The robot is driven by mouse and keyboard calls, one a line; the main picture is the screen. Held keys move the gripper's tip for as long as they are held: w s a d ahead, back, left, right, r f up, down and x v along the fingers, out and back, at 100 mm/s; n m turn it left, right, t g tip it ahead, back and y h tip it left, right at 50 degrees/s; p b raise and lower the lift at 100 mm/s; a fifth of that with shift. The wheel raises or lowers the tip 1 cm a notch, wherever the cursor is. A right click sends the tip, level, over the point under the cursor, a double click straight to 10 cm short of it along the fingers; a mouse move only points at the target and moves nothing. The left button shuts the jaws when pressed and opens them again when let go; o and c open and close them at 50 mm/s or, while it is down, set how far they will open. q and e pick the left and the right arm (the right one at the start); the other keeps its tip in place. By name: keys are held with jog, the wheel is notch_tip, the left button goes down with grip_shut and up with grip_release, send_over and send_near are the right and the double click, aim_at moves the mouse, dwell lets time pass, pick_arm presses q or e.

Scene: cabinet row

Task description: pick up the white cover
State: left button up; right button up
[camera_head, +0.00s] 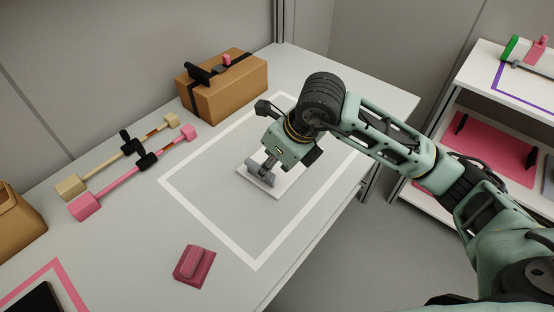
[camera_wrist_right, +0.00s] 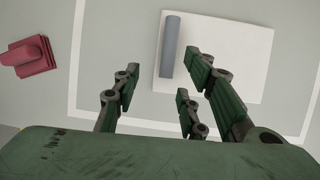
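The white cover (camera_head: 291,182) is a flat white plate with a grey bar handle (camera_head: 262,178) on top. It lies inside the white outlined rectangle on the grey table. My right gripper (camera_head: 270,163) is above the cover and partly hides it. In the right wrist view, the cover (camera_wrist_right: 238,62) lies beyond the fingers and the grey handle (camera_wrist_right: 171,46) stands out near the right-hand finger. The fingers of the right gripper (camera_wrist_right: 165,72) are apart, with nothing visibly held between them. Whether a finger touches the handle I cannot tell. My left gripper is not in view.
A pink block piece (camera_head: 193,266) lies in front of the outline. Long pink and tan bars (camera_head: 130,180) lie to the left. A strapped cardboard box (camera_head: 225,88) stands behind. A white shelf (camera_head: 500,95) stands at right. The outlined area around the cover is clear.

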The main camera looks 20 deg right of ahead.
jog(key=shift+w+d+f, duration=0.2)
jog(key=shift+d, duration=0.2)
jog(key=shift+w+f+h, duration=0.1)
jog(key=shift+f+h, duration=0.2)
jog(key=shift+f, duration=0.05)
jog(key=x, duration=0.3)
jog(key=p+x, duration=0.1)
jog(key=x, duration=0.1)
jog(key=shift+w+a, duration=0.45)
jog(key=shift+w, duration=0.05)
jog(key=shift+w+a+f, duration=0.1)
jog(key=shift+w+f, duration=0.1)
jog(key=shift+f, duration=0.35)
grip_shut()
